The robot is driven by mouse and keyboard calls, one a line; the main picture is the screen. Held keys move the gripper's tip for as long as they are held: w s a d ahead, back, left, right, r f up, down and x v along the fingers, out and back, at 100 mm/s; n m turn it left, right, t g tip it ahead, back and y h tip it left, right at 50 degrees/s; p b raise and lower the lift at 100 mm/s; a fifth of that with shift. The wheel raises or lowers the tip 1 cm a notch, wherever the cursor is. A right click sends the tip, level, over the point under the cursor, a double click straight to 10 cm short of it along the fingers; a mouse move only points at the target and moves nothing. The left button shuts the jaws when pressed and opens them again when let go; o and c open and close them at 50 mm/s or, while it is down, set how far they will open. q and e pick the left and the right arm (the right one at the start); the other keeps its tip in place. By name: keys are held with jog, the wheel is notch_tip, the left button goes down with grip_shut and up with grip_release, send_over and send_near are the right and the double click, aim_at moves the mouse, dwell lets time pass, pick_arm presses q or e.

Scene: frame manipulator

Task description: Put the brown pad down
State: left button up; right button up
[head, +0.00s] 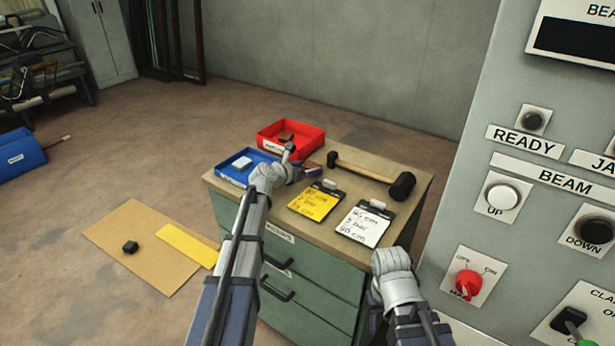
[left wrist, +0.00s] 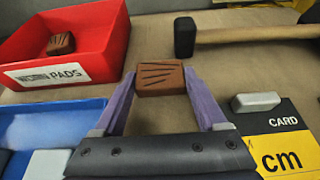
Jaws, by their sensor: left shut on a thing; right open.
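My left gripper (head: 312,171) is over the cabinet top, just right of the blue tray. In the left wrist view its two purple fingers are shut on a brown pad (left wrist: 160,78) with dark grooves on its face. I cannot tell whether this pad touches the cabinet top. Another brown pad (left wrist: 60,43) lies in the red tray (left wrist: 95,68) labelled WORN PADS; this tray also shows in the head view (head: 310,146). My right gripper (head: 396,277) is at the cabinet's front right, open and away from the pads.
The blue tray (head: 229,178) holds a light block (head: 242,163). A mallet (head: 375,176) lies at the back right of the cabinet top (head: 338,160). A yellow card (head: 314,203) and a white card (head: 364,226) on clipboards lie in front. A control panel (head: 540,150) stands at right.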

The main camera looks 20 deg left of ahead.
pick_arm(q)
jog(key=shift+f, duration=0.6)
jog(key=shift+r, duration=0.15)
jog(key=o, duration=1.3)
